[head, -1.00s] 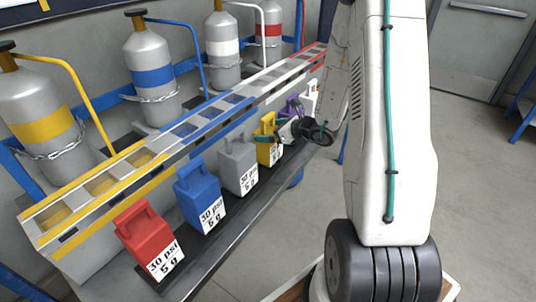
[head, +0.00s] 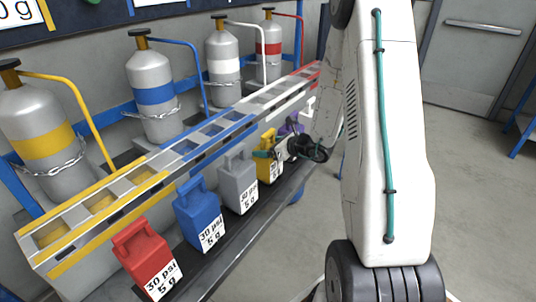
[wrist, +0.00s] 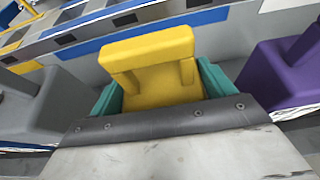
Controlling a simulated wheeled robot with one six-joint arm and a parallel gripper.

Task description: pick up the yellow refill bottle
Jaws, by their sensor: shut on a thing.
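The yellow refill bottle (head: 267,153) stands in the row of bottles on the dark shelf, between the grey bottle and the purple bottle. In the wrist view the yellow bottle (wrist: 155,75) shows its handle and top. My gripper (head: 272,154) has its teal fingers on both sides of the bottle. In the wrist view the gripper (wrist: 160,92) is shut on it below the handle. The bottle's lower part is hidden in the wrist view, and my gripper covers part of it in the head view.
The grey bottle (head: 238,184) and purple bottle (head: 291,125) stand close on either side. Blue (head: 199,212) and red (head: 146,258) bottles stand nearer. A slotted rack (head: 150,178) runs behind the row, with chained cylinders (head: 155,97) beyond. Open floor lies to the right.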

